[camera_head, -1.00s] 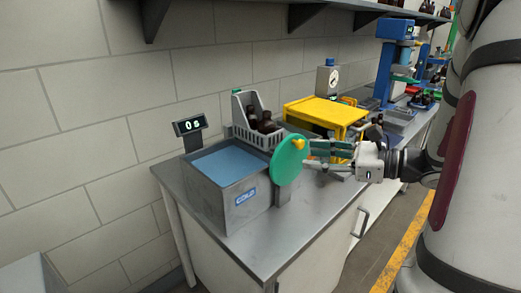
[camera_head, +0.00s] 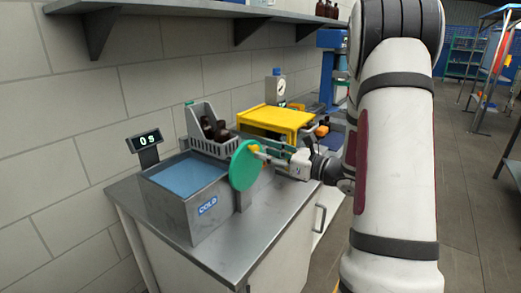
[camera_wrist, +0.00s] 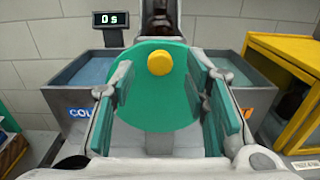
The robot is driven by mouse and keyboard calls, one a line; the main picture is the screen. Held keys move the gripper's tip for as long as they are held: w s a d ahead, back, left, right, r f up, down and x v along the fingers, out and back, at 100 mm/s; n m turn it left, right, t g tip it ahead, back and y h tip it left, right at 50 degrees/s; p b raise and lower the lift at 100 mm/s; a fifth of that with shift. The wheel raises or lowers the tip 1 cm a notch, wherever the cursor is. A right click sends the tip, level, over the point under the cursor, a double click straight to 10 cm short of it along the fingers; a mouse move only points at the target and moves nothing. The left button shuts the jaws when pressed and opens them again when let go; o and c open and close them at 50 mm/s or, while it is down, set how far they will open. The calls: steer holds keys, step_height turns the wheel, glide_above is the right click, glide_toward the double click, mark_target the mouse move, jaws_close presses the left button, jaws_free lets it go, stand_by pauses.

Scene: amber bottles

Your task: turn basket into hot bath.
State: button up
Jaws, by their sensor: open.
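In the head view, a grey basket (camera_head: 228,147) with dark bottles (camera_head: 215,129) sits at the back of the bath unit. The cold bath (camera_head: 205,216), labelled COLD, holds blue water at front left. A green disc (camera_head: 242,168) with a yellow knob (camera_head: 254,148) stands upright at the unit's right side. In the wrist view, the disc (camera_wrist: 150,108) faces me with its knob (camera_wrist: 160,62) near the top. A second bath (camera_wrist: 236,80) with an orange label is on the right. My gripper (camera_wrist: 163,88) is open, its green fingers either side of the knob; contact is unclear.
A display (camera_head: 150,139) reads 0 s behind the cold bath. A yellow stand (camera_head: 275,118) is right of the basket, with a clock-faced device (camera_head: 279,85) behind. A shelf (camera_head: 150,6) runs along the wall. The front of the steel counter (camera_head: 235,245) is clear.

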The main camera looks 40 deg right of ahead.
mark_target(257, 149)
steer(key=shift+x, duration=1.65)
jaws_close()
